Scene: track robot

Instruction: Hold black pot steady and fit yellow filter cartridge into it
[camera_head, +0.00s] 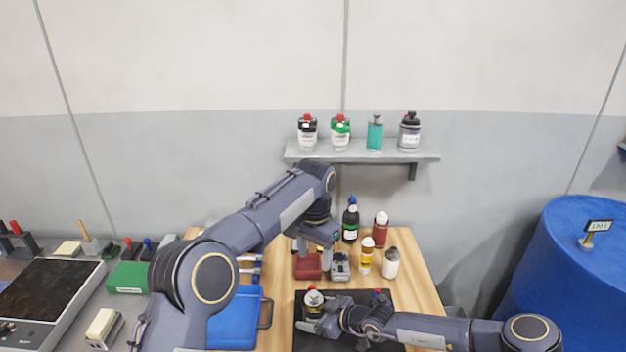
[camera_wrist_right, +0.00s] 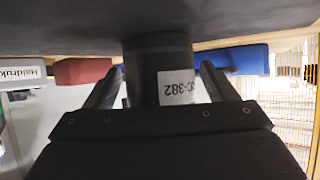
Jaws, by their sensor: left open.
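A dark pot (camera_head: 314,308) stands on a black mat (camera_head: 345,298) in the head view. A pale, yellowish and red part shows at its top, too small to identify surely as the yellow cartridge. My right gripper (camera_head: 318,328) comes in from the right, low beside the pot. In the right wrist view a black cylinder (camera_wrist_right: 158,70) with a "382" label, seen upside down, sits between the fingers of my right gripper (camera_wrist_right: 160,72); contact is unclear. My left gripper (camera_head: 313,247) is open, higher up at the red box (camera_head: 307,266).
A grey metal device (camera_head: 340,264) and several bottles, including a yellow one (camera_head: 366,258), stand behind the mat. A blue tray (camera_head: 234,326) lies left. A dark item with red and blue tops (camera_head: 380,298) is right of the pot. A shelf (camera_head: 362,153) hangs behind.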

